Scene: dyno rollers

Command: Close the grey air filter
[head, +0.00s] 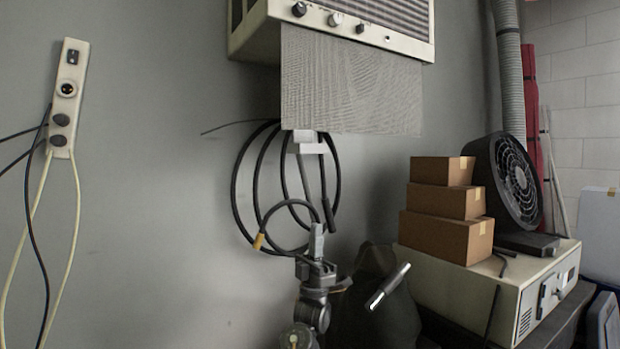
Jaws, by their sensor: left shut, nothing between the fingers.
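The grey air filter (350,85) is a flat, finely textured panel. It hangs down below the front of the cream wall unit (345,22), with its upper edge against the unit. My left gripper (317,230) points up from the bottom centre. It is shut and empty, below the filter and apart from it in the picture. My right gripper does not show.
Black cable loops (240,190) hang on the wall from a pale bracket (310,144) behind my left gripper. Stacked cardboard boxes (447,237) and a black fan (510,180) stand on a cream machine (520,295) at the right. A power strip (68,98) is on the left wall.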

